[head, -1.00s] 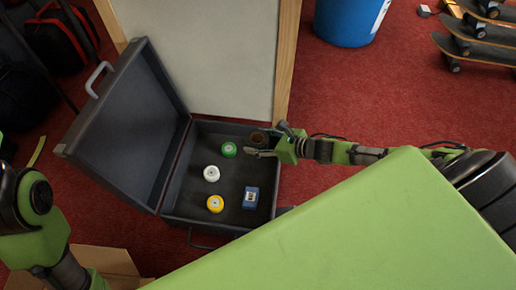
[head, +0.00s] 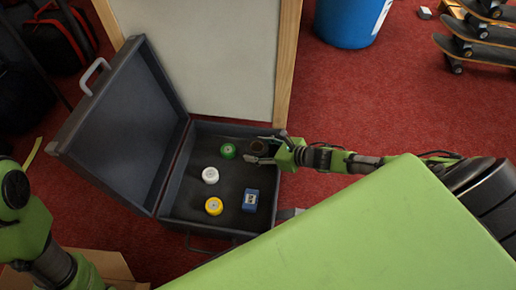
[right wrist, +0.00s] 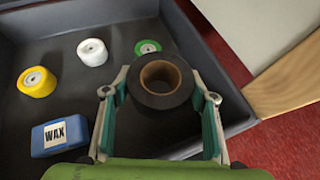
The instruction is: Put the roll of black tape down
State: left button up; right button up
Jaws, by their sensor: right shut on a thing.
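The roll of black tape (right wrist: 160,103) with a brown core is between the two fingers of my right gripper (right wrist: 160,95) in the right wrist view. In the head view the roll (head: 258,146) is small and partly hidden by the right gripper (head: 263,150), at the back right corner of the open dark case (head: 174,213). The right gripper is shut on the roll, inside or just over the case. I cannot tell whether the roll touches the case floor. My left arm shows at the left edge of the head view, but its gripper is not seen.
In the case are a green roll (head: 228,150), a white roll (head: 210,175), a yellow roll (head: 214,206) and a blue wax block (right wrist: 60,136). Its lid (head: 120,130) stands open at left. A white board (head: 235,60) is behind. The case's middle has bare floor.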

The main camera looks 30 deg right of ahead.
jog(key=o, duration=1.2)
